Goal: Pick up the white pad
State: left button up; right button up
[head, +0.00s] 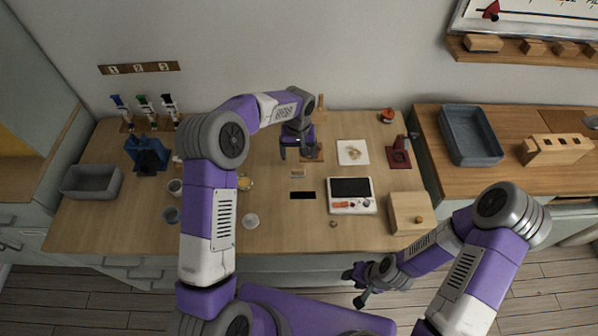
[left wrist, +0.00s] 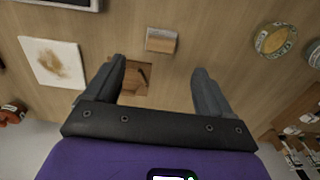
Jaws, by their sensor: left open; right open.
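A flat white square pad (head: 352,152) with a brownish smear lies on the table right of my left gripper. It also shows at the upper left of the left wrist view (left wrist: 53,62). My left gripper (head: 299,152) is open and empty above the table, pointing down. In the left wrist view its fingers (left wrist: 159,70) stand apart over a small wooden base (left wrist: 137,80) with a dark mark. A small block (head: 297,172), wood-coloured with a pale grey face, lies just in front of it. My right gripper (head: 354,288) is open and empty, low before the table's front edge.
A white device with a dark screen (head: 351,189) and a wooden box (head: 408,212) lie at the right. Cups (head: 171,214), a grey tray (head: 92,182) and a blue holder (head: 147,154) are at the left.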

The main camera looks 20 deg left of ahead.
aim_at(298, 169)
pick_arm(q)
notch_tip(298, 169, down, 4)
jog(key=shift+r, duration=0.2)
jog(key=shift+s+f+b, duration=0.15)
jog(key=shift+f+b, duration=0.05)
jog(key=shift+b, duration=0.1)
notch_tip(298, 169, down, 4)
jog(key=shift+f+b, duration=0.2)
jog(key=shift+b, duration=0.1)
jog(key=c, duration=1.1)
